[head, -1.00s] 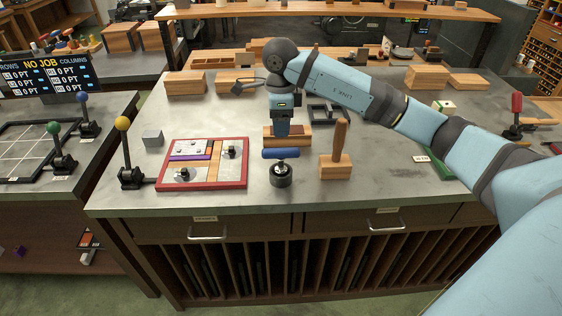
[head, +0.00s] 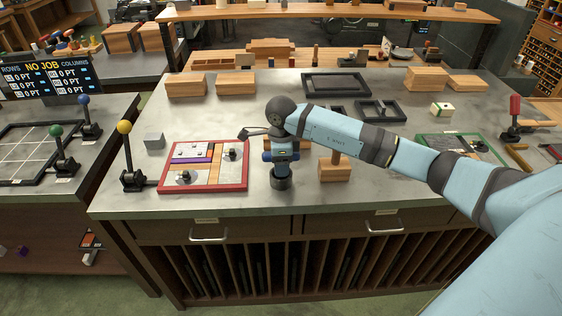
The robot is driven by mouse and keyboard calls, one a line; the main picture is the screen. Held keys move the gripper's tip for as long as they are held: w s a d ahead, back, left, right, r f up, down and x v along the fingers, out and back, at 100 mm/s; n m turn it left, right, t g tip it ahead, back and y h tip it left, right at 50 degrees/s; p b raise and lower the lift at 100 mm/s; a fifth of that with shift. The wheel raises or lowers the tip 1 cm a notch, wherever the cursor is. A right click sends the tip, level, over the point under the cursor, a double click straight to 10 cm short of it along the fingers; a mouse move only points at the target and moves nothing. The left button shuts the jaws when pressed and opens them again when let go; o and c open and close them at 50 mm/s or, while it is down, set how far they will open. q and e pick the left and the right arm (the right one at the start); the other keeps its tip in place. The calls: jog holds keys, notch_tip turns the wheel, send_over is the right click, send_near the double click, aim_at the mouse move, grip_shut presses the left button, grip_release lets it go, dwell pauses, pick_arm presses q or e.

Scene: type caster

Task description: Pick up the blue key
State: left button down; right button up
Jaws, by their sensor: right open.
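The blue key is a horizontal blue bar handle (head: 267,156) on top of a short black cylinder (head: 281,184) near the bench's front edge. My right gripper (head: 281,158) points down right over the handle, with its open jaws at the bar. It covers the middle of the bar, and only the bar's ends show on either side. I cannot tell whether the fingers touch it. The cylinder stands upright on the bench. My left gripper is not in view.
A red-framed tray (head: 246,177) with metal and coloured pieces lies just left. A wooden block (head: 335,172) with an upright handle stands close on the right, partly behind my arm. A yellow-knobbed lever (head: 124,127) stands at the front left. Dark frames (head: 336,84) lie farther back.

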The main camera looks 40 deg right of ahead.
grip_shut()
jog(key=shift+r, duration=0.1)
